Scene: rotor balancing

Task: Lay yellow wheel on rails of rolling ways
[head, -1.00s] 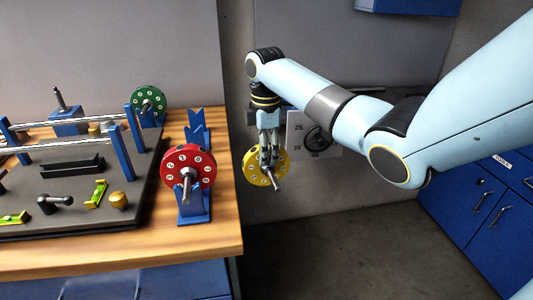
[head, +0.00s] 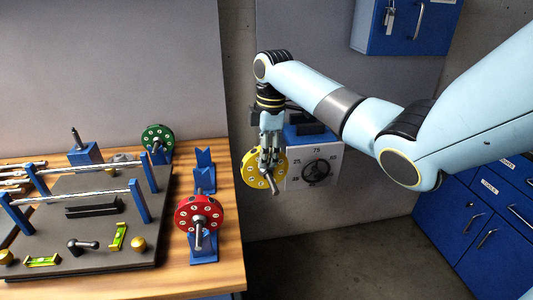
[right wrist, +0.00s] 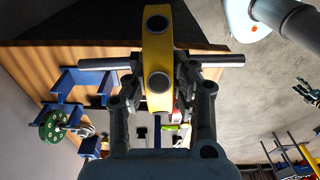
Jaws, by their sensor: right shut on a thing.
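The yellow wheel (head: 253,173) hangs in my right gripper (head: 270,158), to the right of the bench edge and clear of the bench. In the right wrist view the yellow wheel (right wrist: 158,55) stands edge-on between the fingers, its steel shaft (right wrist: 228,60) running crosswise; the gripper (right wrist: 158,85) is shut on it. The rolling ways are two pale rails (head: 80,194) on blue posts (head: 140,201) over a dark base plate (head: 150,238), at the left in the head view. No wheel lies on the rails.
An empty blue V stand (head: 204,172) stands behind the red wheel. A dial box (head: 314,168) is behind the yellow wheel. Small tools lie on the base plate.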

